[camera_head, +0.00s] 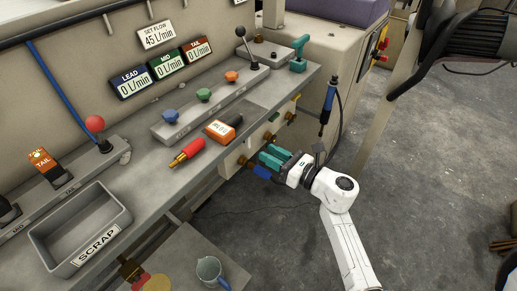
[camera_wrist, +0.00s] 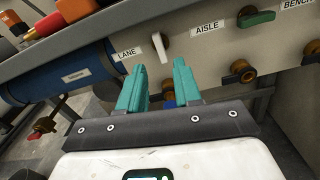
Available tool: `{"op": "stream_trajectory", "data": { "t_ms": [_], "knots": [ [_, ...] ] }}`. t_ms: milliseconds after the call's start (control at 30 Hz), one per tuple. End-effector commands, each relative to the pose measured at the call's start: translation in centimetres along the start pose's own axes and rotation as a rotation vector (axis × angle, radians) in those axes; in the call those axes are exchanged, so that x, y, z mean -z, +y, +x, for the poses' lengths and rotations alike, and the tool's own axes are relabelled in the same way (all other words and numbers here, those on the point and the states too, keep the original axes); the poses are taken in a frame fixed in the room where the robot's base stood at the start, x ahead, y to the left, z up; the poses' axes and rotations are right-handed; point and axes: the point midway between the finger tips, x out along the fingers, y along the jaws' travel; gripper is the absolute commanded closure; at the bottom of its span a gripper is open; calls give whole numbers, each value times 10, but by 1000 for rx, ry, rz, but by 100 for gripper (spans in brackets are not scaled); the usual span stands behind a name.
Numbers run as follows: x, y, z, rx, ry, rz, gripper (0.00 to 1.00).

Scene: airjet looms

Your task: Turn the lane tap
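In the wrist view, the lane tap has a white lever (camera_wrist: 160,47) standing nearly upright just right of the LANE label (camera_wrist: 127,53). Part of a brass fitting (camera_wrist: 168,84) shows below it, between my fingers. My gripper (camera_wrist: 158,78) is open, with teal fingers on either side of the space below the lever; nothing is between the tips that I can see gripped. Whether a finger touches the tap cannot be told. In the head view, my gripper (camera_head: 272,154) is at the bench's front panel, and the lane lever is hidden or too small to tell.
A green-handled aisle tap (camera_wrist: 257,18) is to the right, with a brass fitting (camera_wrist: 243,72) below. A blue cylinder (camera_wrist: 65,75) lies left.

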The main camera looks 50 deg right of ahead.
Motion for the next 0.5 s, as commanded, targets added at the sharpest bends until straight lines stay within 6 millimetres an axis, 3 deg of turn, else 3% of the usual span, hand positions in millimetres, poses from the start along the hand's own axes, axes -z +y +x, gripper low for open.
{"op": "stream_trajectory", "data": {
  "t_ms": [500],
  "knots": [
    [0,0,58,0,-2,2,67]
  ]
}}
